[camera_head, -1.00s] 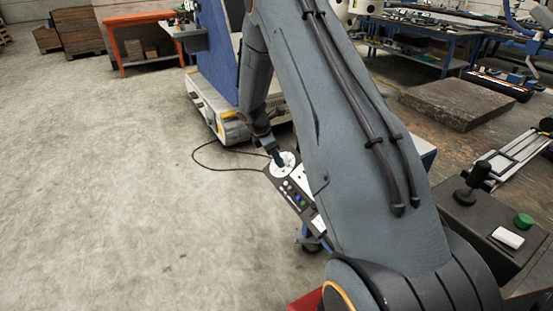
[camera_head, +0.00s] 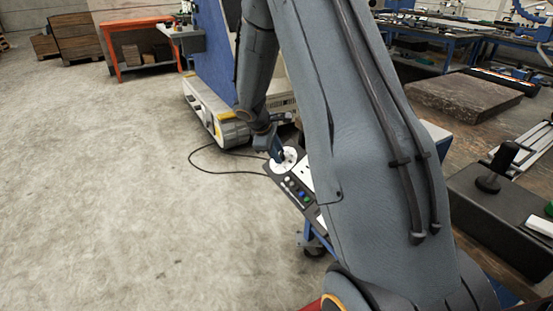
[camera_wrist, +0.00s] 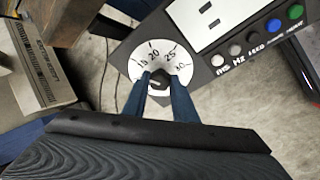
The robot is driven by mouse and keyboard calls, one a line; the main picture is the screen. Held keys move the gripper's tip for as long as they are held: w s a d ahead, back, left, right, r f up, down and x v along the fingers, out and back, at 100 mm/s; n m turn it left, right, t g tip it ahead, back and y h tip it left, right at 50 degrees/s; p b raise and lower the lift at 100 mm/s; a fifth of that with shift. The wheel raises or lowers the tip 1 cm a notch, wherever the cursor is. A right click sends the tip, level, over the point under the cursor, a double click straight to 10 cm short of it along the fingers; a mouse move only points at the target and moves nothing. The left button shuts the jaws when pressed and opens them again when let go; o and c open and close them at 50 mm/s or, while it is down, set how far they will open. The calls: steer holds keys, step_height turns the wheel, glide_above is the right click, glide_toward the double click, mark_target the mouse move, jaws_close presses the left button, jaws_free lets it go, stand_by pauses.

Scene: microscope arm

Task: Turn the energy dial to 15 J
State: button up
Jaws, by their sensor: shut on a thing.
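The energy dial is a dark knob (camera_wrist: 158,80) at the centre of a white round scale (camera_wrist: 180,42) in the wrist view. The scale shows marks including 15, 20 and 25, with 15 at the upper left. My gripper (camera_wrist: 160,84) has its two blue fingers on either side of the knob, shut on it. The fingers hide part of the knob, and I cannot clearly tell which mark it points to. In the head view the white scale (camera_head: 290,157) sits at the far end of the dark control panel (camera_head: 312,207), with my gripper (camera_head: 280,158) on it.
Several coloured and grey buttons (camera_head: 299,192) line the panel beside the dial. A black cable (camera_head: 200,165) loops on the floor to the left. A white and blue machine (camera_head: 215,110) stands behind. Open floor lies to the left.

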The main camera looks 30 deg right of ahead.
steer(key=shift+m+b, duration=0.35)
steer(key=shift+m, duration=0.05)
steer(key=o, duration=1)
steer(key=shift+o, duration=0.2)
steer(key=shift+r, duration=0.1)
steer(key=v, duration=0.7)
steer(key=shift+s+a+r, duration=0.15)
steer(key=shift+a+r, duration=0.05)
steer(key=shift+r, duration=0.05)
